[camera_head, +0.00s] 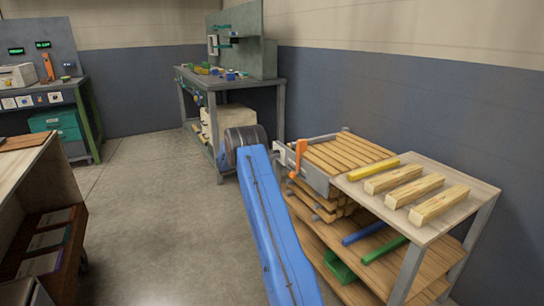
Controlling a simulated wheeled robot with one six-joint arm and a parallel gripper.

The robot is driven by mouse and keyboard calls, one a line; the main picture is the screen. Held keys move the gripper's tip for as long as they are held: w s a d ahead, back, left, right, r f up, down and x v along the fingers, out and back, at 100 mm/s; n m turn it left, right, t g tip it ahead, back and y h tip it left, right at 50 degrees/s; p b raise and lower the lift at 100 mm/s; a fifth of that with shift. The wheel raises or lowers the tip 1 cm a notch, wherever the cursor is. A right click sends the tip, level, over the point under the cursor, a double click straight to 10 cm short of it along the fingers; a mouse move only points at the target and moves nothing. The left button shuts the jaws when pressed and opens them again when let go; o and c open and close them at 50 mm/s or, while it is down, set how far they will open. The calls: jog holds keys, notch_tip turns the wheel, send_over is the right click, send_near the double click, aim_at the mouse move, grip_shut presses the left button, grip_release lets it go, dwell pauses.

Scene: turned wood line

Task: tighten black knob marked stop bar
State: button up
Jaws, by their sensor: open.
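I cannot make out a black knob or any stop bar marking in the head view. My blue arm reaches up from the bottom centre to a dark, rounded joint beside the cart. Just right of the joint, a grey metal frame (320,180) runs along the end of a wooden cart (455,192). An upright orange handle (299,160) stands at the frame. The arm and joint hide part of what lies behind them.
Wooden strips (350,155) are stacked at the cart's left. A yellow bar (374,167) and several wood blocks lie on its top; blue and green rods (384,250) lie below. A workbench (245,84) stands behind. Open floor (160,200) lies left of my arm.

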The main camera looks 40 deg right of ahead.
jog(key=shift+s+d, duration=0.1)
jog(key=shift+d, duration=0.2)
jog(key=c, duration=1.1)
jog(key=shift+o, duration=0.3)
jog(key=shift+m, duration=0.3)
jog(key=shift+s+a+f+m, duration=0.1)
jog(key=shift+m, duration=4.2)
jog(key=shift+f+m, duration=0.1)
jog(key=shift+m, duration=4.2)
